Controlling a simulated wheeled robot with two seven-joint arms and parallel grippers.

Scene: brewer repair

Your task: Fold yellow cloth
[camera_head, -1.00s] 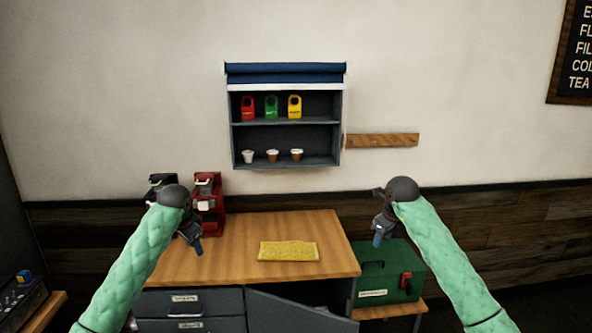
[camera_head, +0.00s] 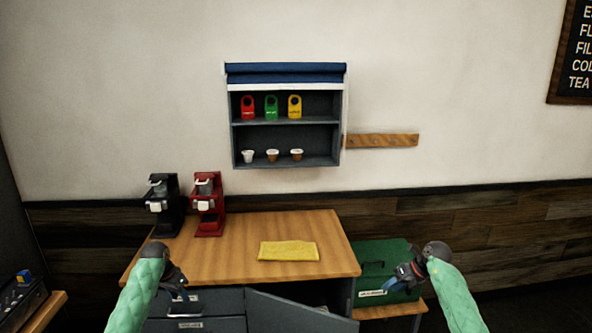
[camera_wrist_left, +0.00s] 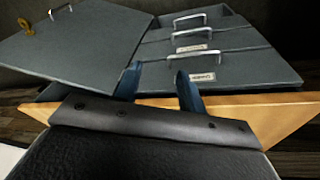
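The yellow cloth (camera_head: 289,251) lies flat as a rectangle on the wooden counter top (camera_head: 225,250), near its middle right. My left gripper (camera_head: 178,287) is in front of the counter's left front part, by the drawers, apart from the cloth. The left wrist view shows its two blue fingers (camera_wrist_left: 158,72) spread with nothing between them. My right gripper (camera_head: 393,284) is right of the counter, in front of the green box, apart from the cloth. Its fingers are too small to tell whether they are open.
Black (camera_head: 164,204) and red (camera_head: 208,204) brewers stand at the counter's back left. A green box (camera_head: 376,262) sits on a low stand at right. Below the counter are drawers (camera_head: 207,304) and an open cabinet door (camera_head: 290,311). A wall shelf (camera_head: 286,122) holds tags and cups.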

